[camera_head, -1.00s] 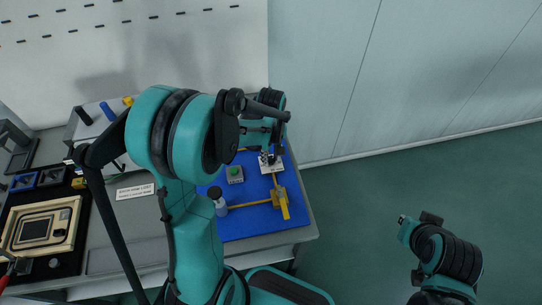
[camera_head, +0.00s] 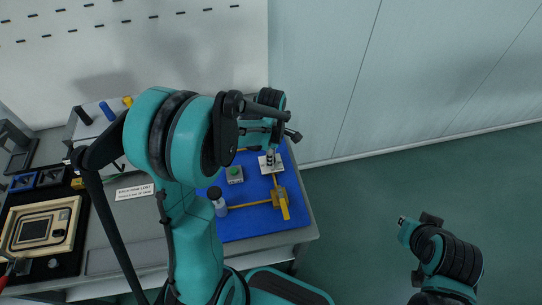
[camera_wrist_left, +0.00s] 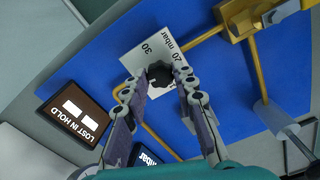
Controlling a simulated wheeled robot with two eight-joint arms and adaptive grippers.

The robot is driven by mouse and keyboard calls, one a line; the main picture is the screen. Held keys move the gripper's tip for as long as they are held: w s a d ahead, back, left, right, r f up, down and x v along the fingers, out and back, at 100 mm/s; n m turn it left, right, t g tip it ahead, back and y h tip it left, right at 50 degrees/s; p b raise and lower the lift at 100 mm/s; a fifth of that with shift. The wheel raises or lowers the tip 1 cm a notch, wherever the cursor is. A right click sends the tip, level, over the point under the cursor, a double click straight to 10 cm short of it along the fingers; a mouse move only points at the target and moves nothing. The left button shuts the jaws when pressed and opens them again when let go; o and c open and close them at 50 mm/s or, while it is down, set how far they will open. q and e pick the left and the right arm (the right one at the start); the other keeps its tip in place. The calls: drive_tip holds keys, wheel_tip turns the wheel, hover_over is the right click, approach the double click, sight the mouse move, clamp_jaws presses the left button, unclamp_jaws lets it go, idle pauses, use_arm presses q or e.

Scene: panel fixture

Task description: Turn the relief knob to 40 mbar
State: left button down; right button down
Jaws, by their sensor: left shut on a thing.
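The relief knob (camera_wrist_left: 160,73) is black and lobed, on a white plate (camera_wrist_left: 145,52) marked 30 and 20 mbar in the left wrist view. The plate (camera_head: 265,169) also shows in the head view, on the blue board (camera_head: 240,223). My left gripper (camera_wrist_left: 159,84) has its two fingers on either side of the knob and is shut on it. In the head view the left gripper (camera_head: 271,158) is over the plate, partly hidden by my arm. The knob's pointer and the 40 mark cannot be made out.
A yellow pipe with a brass valve (camera_head: 279,196) crosses the board. My right arm is over open floor.

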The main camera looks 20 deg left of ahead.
use_arm(q)
drive_tip(key=shift+n, duration=0.6)
drive_tip(key=c, duration=1.2)
unclamp_jaws()
wheel_tip(320, 180, up, 12)
